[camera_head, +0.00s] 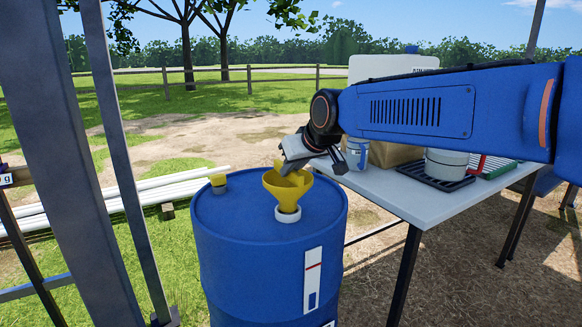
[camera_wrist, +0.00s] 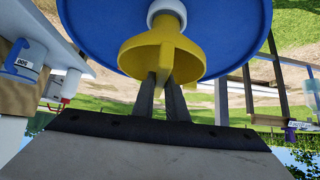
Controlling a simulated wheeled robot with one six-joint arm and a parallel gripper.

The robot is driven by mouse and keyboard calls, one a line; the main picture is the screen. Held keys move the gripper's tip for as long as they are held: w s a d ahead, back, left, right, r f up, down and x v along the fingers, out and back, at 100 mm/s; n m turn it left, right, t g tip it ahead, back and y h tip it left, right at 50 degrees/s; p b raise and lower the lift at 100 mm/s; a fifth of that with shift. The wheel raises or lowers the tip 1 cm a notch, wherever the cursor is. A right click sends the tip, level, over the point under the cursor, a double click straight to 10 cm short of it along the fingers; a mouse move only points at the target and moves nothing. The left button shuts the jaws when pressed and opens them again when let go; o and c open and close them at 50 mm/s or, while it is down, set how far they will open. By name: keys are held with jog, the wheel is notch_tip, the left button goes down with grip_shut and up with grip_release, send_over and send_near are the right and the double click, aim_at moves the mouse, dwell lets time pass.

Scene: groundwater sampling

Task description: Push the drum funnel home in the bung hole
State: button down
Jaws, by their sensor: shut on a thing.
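The blue drum (camera_head: 225,225) stands left of the table with a yellow funnel (camera_head: 284,197) upright over its lid. The funnel's narrow lower end meets a white collar (camera_head: 288,215) at the bung hole. How deep the spout sits is hidden. My gripper (camera_head: 300,168) reaches down from the right to the funnel's rim. In the wrist view, my gripper's dark fingers (camera_wrist: 165,80) are shut on a yellow upright tab of the funnel (camera_wrist: 130,57). The white collar (camera_wrist: 167,10) and drum lid (camera_wrist: 95,25) show beyond it.
The table (camera_head: 385,200) at right holds a blue-and-white can (camera_head: 357,153), a white pot (camera_head: 446,163) on a black rack and a cardboard box. A grey post (camera_head: 60,150) and white pipes (camera_head: 150,195) are at left.

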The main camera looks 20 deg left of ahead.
jog(key=shift+f, duration=0.9)
jog(key=c, duration=1.7)
grip_release()
jog(key=v, duration=1.7)
jog(key=shift+s+d+r, duration=0.1)
jog(key=shift+d+r, duration=0.05)
jog(key=s+d+f+m+h, duration=0.15)
jog(key=d+f, duration=0.25)
jog(key=d, duration=0.5)
jog(key=s+d+f+m+h, duration=0.15)
jog(key=d+f, duration=0.35)
jog(key=d, duration=0.5)
jog(key=s+d+f+m+h, duration=0.15)
jog(key=d+f, duration=0.25)
jog(key=d, duration=0.5)
jog(key=s+d+f+m, duration=0.1)
jog(key=s+d+f, duration=0.4)
jog(key=s+d+f+m+h, duration=0.1)
jog(key=s+d+f+m, duration=0.1)
jog(key=s+d+f, duration=0.3)
jog(key=s+d+f+m+g+h, duration=0.1)
jog(key=s+d+f+m, duration=0.1)
jog(key=s+d+f, duration=0.4)
jog(key=shift+d+f+m+h, duration=0.25)
jog(key=shift+f, duration=0.15)
